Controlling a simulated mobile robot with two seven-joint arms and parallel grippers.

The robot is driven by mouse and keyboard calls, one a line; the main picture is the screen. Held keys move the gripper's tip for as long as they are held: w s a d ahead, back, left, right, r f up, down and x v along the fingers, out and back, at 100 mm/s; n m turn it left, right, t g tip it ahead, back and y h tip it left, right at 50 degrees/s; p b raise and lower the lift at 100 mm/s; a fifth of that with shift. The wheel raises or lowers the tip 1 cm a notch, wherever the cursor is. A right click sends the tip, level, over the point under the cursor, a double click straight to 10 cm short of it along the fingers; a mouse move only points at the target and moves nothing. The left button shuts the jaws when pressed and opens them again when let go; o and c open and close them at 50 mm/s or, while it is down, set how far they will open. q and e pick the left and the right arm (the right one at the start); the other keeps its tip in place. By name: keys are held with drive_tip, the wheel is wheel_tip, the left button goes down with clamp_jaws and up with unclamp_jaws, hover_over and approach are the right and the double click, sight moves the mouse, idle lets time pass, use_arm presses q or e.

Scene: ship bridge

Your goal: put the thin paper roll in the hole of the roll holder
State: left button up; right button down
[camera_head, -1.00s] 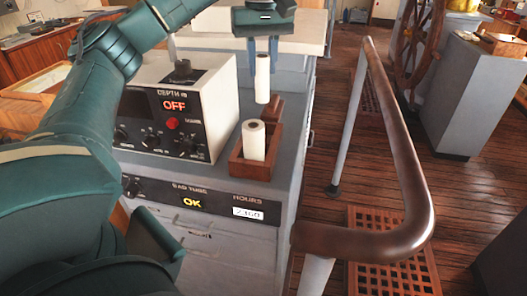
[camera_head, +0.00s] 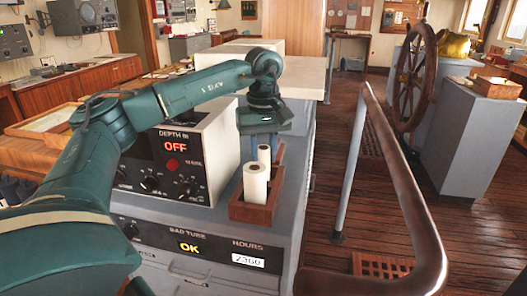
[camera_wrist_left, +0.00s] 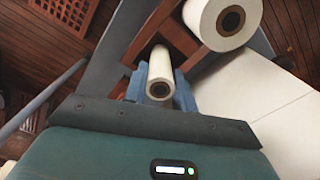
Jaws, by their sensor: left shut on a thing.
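The thin paper roll (camera_head: 264,154) is white and upright in the head view, just behind the thick roll; its lower part is hidden. My left gripper (camera_head: 262,142) is shut on it from above. In the left wrist view, the thin roll (camera_wrist_left: 160,68) shows its dark core between the blue fingers (camera_wrist_left: 160,85). The wooden roll holder (camera_head: 252,212) stands on the grey cabinet, with the thick paper roll (camera_head: 256,182) upright in its near part. In the left wrist view, the holder (camera_wrist_left: 176,32) lies beyond the thin roll. I cannot tell whether its lower end is inside the hole.
The white depth instrument box (camera_head: 210,150) stands close left of the holder. A brown handrail (camera_head: 408,185) runs along the right of the cabinet. The ship's wheel (camera_head: 415,75) is farther right. The wooden floor between is open.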

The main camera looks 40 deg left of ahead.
use_arm(q)
drive_tip(key=o, duration=0.5)
drive_tip(key=shift+f, duration=0.15)
drive_tip(key=o, duration=0.5)
wheel_tip(320, 180, up, 12)
drive_tip(key=p, duration=0.2)
idle(0.4)
